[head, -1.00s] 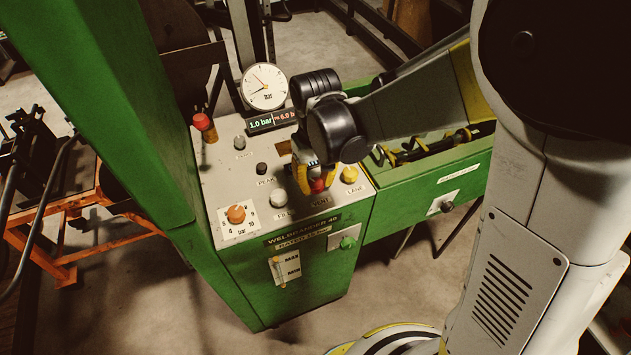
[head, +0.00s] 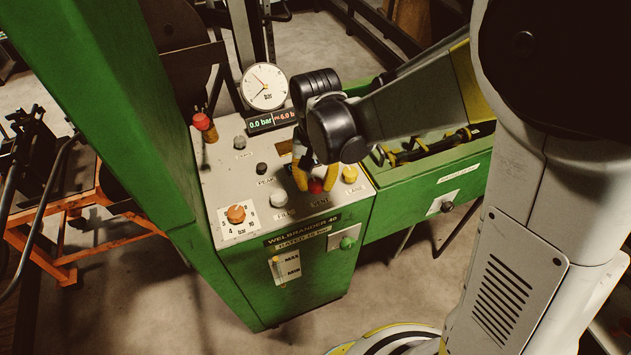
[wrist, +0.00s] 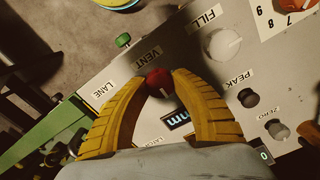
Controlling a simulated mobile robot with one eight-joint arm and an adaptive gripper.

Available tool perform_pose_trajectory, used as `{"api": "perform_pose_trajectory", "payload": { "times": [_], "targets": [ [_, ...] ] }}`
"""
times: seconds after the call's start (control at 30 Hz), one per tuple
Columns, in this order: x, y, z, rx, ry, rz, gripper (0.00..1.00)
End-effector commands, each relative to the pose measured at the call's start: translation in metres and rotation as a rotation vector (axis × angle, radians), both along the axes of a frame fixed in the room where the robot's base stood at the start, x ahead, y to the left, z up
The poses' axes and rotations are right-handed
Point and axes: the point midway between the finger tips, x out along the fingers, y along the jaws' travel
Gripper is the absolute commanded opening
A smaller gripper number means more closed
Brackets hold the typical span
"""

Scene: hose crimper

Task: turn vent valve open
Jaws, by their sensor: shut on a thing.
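The vent valve is a red knob (head: 316,186) beside the VENT label on the light control panel (head: 229,174). In the wrist view the same red knob (wrist: 160,82) sits between my yellow fingertips, with a pale mark on its face. My gripper (head: 317,179) is shut on the knob from above, one finger on each side. The fingers hide part of the knob's sides.
Close to my fingers are a white FILL knob (head: 279,198), a yellow LANE knob (head: 350,174) and a dark PEAK knob (wrist: 248,97). An orange dial (head: 236,214) and a red-topped lever (head: 202,122) are further left. A green post (head: 105,90) rises at left.

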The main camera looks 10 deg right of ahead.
Motion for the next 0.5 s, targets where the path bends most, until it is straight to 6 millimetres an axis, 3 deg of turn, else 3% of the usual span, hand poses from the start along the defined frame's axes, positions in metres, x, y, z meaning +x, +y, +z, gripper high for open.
{"api": "perform_pose_trajectory", "payload": {
  "times": [0.27, 0.3, 0.37, 0.4, 0.5],
  "targets": [
    [-0.0005, -0.0002, -0.0005, 0.000, 0.001, -0.001, 0.00],
    [-0.0005, -0.0002, -0.0005, 0.000, 0.001, -0.001, 0.33],
    [-0.0005, -0.0002, -0.0005, -0.001, 0.001, 0.000, 0.51],
    [-0.0004, -0.0001, -0.0004, 0.000, 0.001, 0.000, 0.55],
    [-0.0003, -0.0002, -0.0003, 0.000, 0.001, 0.000, 0.55]
  ]
}}
